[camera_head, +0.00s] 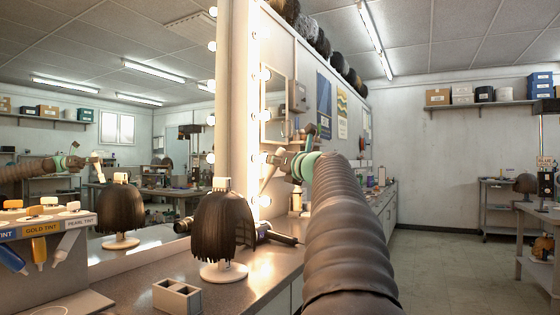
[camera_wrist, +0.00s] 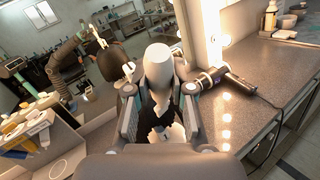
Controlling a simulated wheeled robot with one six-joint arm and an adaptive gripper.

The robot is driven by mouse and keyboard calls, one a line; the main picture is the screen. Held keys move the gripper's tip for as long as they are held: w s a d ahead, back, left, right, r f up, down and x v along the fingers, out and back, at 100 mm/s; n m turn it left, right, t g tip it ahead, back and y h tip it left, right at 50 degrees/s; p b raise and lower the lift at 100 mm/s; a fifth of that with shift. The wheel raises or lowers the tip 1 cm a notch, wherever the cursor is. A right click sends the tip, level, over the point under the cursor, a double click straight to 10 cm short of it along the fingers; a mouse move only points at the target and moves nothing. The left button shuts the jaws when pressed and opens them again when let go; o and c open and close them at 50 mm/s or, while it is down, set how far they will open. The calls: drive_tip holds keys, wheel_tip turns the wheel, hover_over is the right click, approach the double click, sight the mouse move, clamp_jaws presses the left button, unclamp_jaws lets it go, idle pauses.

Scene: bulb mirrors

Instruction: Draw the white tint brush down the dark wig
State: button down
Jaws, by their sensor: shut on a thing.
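The dark wig (camera_head: 222,222) sits upright on a white stand (camera_head: 223,271) on the counter. The white tint brush (camera_head: 268,178) is in my gripper (camera_head: 280,160), which is shut on it, up and to the right of the wig in the head view. A gap shows between brush and wig there. In the wrist view the large pale brush (camera_wrist: 160,68) rises between the two fingers of my gripper (camera_wrist: 160,98). A dark patch shows low between the fingers; I cannot tell whether it is the wig.
A lit mirror (camera_head: 150,150) left of the wig reflects the wig and my arm. A hair dryer (camera_wrist: 232,84) with its cord lies on the counter.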

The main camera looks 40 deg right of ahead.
sight(262, 186)
drive_tip(key=w, duration=0.1)
drive_tip(key=w+a+f, duration=0.1)
drive_tip(key=w, duration=0.1)
drive_tip(key=shift+w+a+f, duration=0.35)
drive_tip(key=shift+a, duration=0.05)
drive_tip(key=shift+w+f, duration=0.2)
drive_tip(key=shift+w, duration=0.2)
drive_tip(key=shift+w+a+f, duration=0.3)
drive_tip(key=shift+w, duration=0.25)
drive_tip(key=shift+f, duration=0.1)
drive_tip(key=shift+s+d+f+b, duration=0.2)
drive_tip(key=shift+s+f+b, duration=0.35)
drive_tip(key=shift+f+b, duration=0.4)
drive_tip(key=f+b, duration=0.1)
drive_tip(key=s+f+b, duration=0.1)
drive_tip(key=f+b, duration=0.1)
drive_tip(key=shift+d+f, duration=0.2)
